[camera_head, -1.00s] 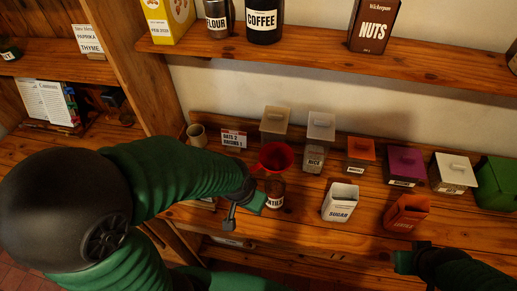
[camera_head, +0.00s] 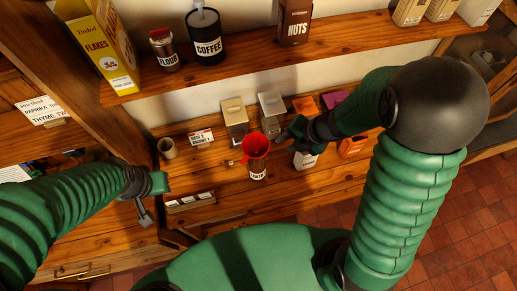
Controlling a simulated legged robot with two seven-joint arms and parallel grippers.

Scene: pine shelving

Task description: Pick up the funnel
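The sugar container (camera_head: 305,159) and orange container (camera_head: 352,146) are to the right, near my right arm. The upper shelf (camera_head: 240,60) overhangs behind.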

